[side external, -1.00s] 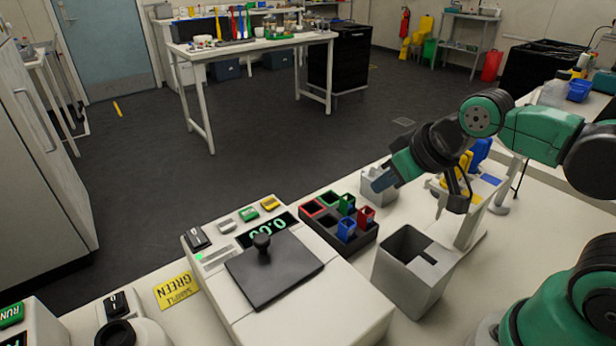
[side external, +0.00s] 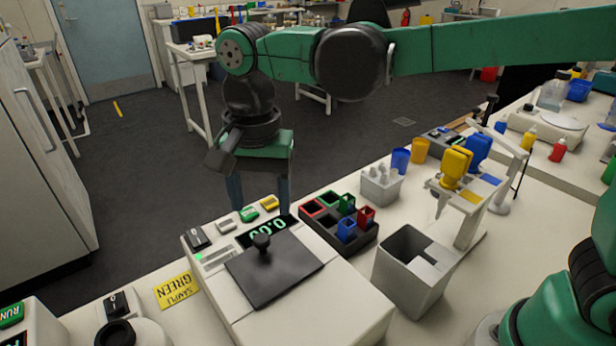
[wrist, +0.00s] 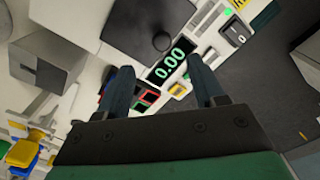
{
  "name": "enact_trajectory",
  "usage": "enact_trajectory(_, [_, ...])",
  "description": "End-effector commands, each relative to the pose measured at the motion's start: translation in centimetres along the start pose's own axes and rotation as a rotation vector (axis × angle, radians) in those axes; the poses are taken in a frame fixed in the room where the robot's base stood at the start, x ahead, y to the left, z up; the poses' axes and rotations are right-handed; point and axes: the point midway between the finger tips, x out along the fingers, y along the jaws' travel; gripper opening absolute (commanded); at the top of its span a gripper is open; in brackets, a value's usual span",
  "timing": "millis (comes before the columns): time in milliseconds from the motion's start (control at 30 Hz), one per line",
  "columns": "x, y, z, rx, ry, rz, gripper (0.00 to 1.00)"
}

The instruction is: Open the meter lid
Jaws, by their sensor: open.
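The meter (side external: 330,307) is a white box with a dark square lid (side external: 277,279) lying flat on its top. A round black knob (side external: 263,241) stands on the lid. The display (side external: 268,232) behind the lid reads 0.00, and it also shows in the wrist view (wrist: 171,59). My gripper (side external: 258,208) is upright, fingers down, above and behind the meter's button edge. In the wrist view my gripper (wrist: 160,75) is open and empty. There the knob (wrist: 162,41) lies beyond the fingertips, apart from them. The lower fingertips are partly hidden behind the meter in the side view.
A dark rack with small coloured cuvettes (side external: 347,229) stands right of the meter, with a grey open bin (side external: 408,275) beside it. A pipette stand (side external: 470,205) is farther right. A yellow sample card (side external: 175,291) lies left. The space above the lid is clear.

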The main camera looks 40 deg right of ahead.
Motion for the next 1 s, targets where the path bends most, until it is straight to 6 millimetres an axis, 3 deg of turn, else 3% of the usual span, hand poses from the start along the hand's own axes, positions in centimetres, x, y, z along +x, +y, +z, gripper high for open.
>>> enact_trajectory(167, [1.1, -0.5, 0.4, 0.028, -0.006, 0.019, 0.62])
enact_trajectory(500, [5.1, -0.4, 0.4, 0.027, -0.005, 0.016, 0.62])
enact_trajectory(867, [5.8, -0.3, 0.4, 0.026, -0.005, 0.016, 0.62])
enact_trajectory(1000, [5.8, -0.3, 0.4, 0.026, -0.005, 0.016, 0.25])
